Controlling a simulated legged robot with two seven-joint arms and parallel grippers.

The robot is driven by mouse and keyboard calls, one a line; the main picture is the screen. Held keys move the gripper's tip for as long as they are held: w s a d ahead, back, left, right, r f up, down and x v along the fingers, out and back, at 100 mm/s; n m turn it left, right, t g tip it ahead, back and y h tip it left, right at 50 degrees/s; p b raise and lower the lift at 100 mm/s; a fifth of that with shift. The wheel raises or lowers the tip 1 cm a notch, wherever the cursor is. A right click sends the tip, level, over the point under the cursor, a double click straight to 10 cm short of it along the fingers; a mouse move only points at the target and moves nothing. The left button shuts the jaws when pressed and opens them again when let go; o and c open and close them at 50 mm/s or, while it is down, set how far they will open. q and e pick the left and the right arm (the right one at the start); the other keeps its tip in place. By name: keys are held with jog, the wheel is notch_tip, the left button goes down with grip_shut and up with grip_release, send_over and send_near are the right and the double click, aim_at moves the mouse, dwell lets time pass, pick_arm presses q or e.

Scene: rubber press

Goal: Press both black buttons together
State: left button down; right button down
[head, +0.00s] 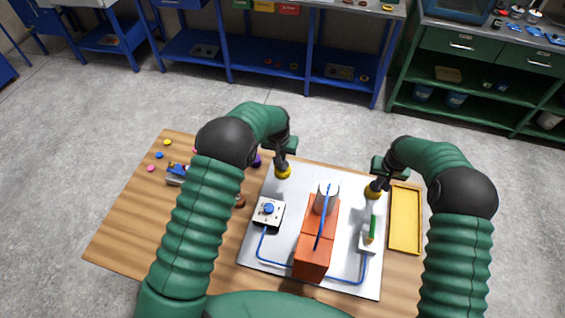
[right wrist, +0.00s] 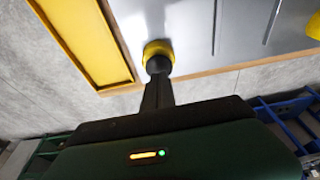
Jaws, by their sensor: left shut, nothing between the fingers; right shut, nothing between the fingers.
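Two round yellow button housings sit at the far edge of a pale metal plate (head: 345,277). The left housing (head: 283,173) is below the tip of my left gripper (head: 281,160). The right housing (head: 373,193) is below the tip of my right gripper (head: 377,181). Both grippers are shut, empty and pointing down. The right wrist view shows the dark fingertips (right wrist: 157,66) right at the right housing (right wrist: 158,48); whether they touch the button I cannot tell. The black button tops are hidden or merge with the dark fingers. Part of the left housing (right wrist: 314,27) shows at the edge there.
An orange press (head: 313,257) with a grey cylinder stands mid-plate. A white box with a blue knob (head: 268,209) is left of it; a white block with a green-yellow piece (head: 370,232) is right. An empty yellow tray (head: 405,222) lies at the table's right.

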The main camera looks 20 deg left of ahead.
aim_at(282, 165)
jog(key=shift+s+x, duration=0.2)
jog(key=shift+x, duration=0.7)
pick_arm(q)
jog(key=shift+s+x, duration=0.2)
jog(key=shift+x, duration=0.55)
jog(key=shift+s+x, duration=0.15)
jog(key=shift+x, duration=0.55)
pick_arm(e)
jog(key=shift+f, duration=0.1)
pick_arm(q)
jog(key=shift+f, duration=0.45)
pick_arm(e)
jog(key=shift+f, duration=0.35)
pick_arm(q)
jog(key=shift+f, duration=0.2)
pick_arm(e)
jog(key=shift+s+f, duration=0.1)
jog(key=shift+f, duration=0.1)
